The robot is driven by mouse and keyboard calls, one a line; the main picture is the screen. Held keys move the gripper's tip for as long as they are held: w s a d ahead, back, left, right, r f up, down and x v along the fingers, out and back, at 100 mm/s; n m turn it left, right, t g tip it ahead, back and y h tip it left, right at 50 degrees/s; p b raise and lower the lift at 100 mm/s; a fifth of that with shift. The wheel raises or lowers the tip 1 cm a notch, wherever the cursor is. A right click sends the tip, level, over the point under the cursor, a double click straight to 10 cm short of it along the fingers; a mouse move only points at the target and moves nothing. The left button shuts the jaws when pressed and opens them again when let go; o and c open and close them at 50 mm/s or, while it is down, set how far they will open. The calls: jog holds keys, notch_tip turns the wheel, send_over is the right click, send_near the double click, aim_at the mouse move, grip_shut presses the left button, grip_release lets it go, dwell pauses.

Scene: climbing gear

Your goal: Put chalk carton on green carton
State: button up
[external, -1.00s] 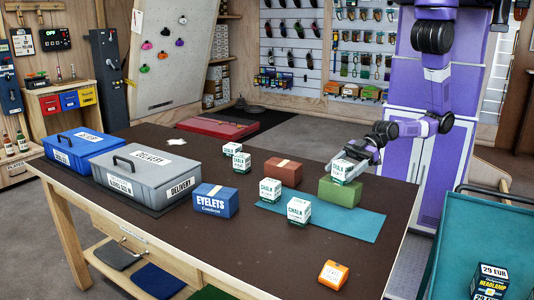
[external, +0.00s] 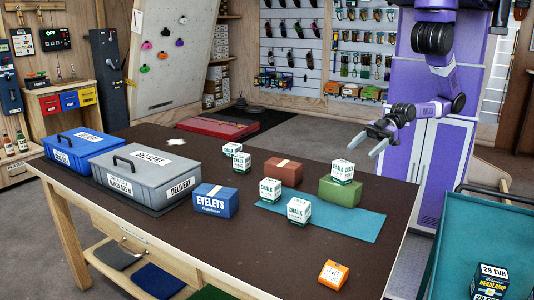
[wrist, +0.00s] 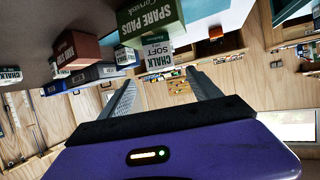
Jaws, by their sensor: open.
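A white and green chalk carton (external: 343,170) rests on top of the green carton (external: 340,192), which stands on the teal mat (external: 370,226). In the wrist view, which is turned over, the chalk carton (wrist: 158,57) shows against the green carton (wrist: 150,18) marked "SPARE PADS". My gripper (external: 370,144) is open and empty, above and to the right of the chalk carton and apart from it. Its two fingers show spread in the wrist view (wrist: 160,76), with nothing between them.
Other chalk cartons stand at the mat's left part (external: 270,191), at its front (external: 298,211) and further back (external: 241,163). A brown carton (external: 284,173), a blue eyelets carton (external: 215,201), a grey box (external: 150,185) and an orange carton (external: 333,275) are on the table.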

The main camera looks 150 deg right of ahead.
jog(key=s+a+r+n+t+y, duration=0.1)
jog(key=s+a+n+y, duration=0.1)
jog(key=s+a, duration=0.2)
jog(key=s+a+r+n+t+y, duration=0.1)
jog(key=s+a+r+n+y, duration=0.1)
jog(key=a, duration=0.9)
jog(key=s+y, duration=0.1)
jog(key=s, duration=0.1)
jog(key=shift+s+n, duration=0.3)
jog(key=shift+s, duration=0.1)
